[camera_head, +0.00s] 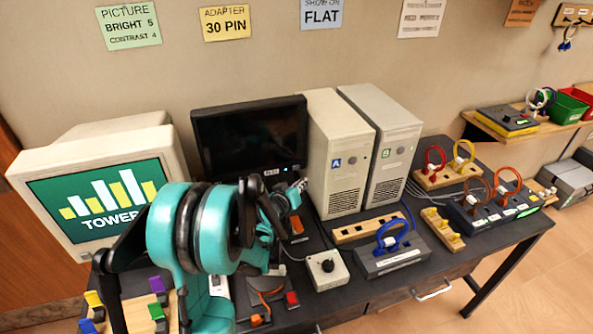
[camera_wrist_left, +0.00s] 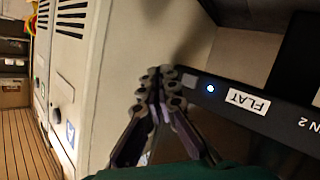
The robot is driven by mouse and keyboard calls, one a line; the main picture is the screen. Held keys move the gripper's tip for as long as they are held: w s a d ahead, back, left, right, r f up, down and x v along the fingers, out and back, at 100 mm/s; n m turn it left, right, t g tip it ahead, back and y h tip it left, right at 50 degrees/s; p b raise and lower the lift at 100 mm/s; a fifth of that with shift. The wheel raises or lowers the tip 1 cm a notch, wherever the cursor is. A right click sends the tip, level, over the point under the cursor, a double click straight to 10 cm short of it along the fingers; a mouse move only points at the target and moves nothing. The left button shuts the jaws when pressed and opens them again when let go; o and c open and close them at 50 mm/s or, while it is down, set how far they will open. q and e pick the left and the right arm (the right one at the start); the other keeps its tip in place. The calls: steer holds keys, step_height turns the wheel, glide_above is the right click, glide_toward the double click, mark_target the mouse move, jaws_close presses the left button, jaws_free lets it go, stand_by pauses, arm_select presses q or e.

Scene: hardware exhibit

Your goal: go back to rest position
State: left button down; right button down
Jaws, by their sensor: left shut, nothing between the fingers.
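My left gripper (camera_head: 298,190) is shut and empty, held above the desk in front of the dark flat monitor (camera_head: 250,128) and left of the beige tower A (camera_head: 334,150). In the left wrist view the left gripper's (camera_wrist_left: 160,75) fingertips are together. The lower edge of the flat monitor (camera_wrist_left: 215,90), with a FLAT label and a small lit light, is close beside the fingertips. The side and front of a beige tower (camera_wrist_left: 68,80) are on the left. My teal left arm hides part of the desk in the head view. My right gripper is not in view.
A CRT (camera_head: 100,190) showing TOWER stands at the left. Tower B (camera_head: 385,135) is beside tower A. A knob box (camera_head: 327,270), a block with a blue cable loop (camera_head: 395,252) and cable racks (camera_head: 445,172) crowd the desk. Floor (camera_head: 540,285) is clear at right.

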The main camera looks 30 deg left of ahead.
arm_select(q)
steer(key=shift+s+d, duration=0.55)
steer(key=shift+d, duration=0.05)
steer(key=s+d+r+m+g+h, duration=0.2)
steer(key=s+d+r+m, duration=0.15)
steer(key=d, duration=0.65)
steer(key=s+d+f+m+g, duration=0.1)
steer(key=s+d, duration=0.3)
steer(key=s, duration=0.7)
steer(key=s+d+f+m+g, duration=0.1)
steer(key=s+d+g, duration=0.3)
steer(key=s, duration=0.7)
steer(key=shift+s+d+f+m+g, duration=0.2)
steer(key=shift+d+m+g, duration=0.1)
steer(key=shift+d+m, duration=0.4)
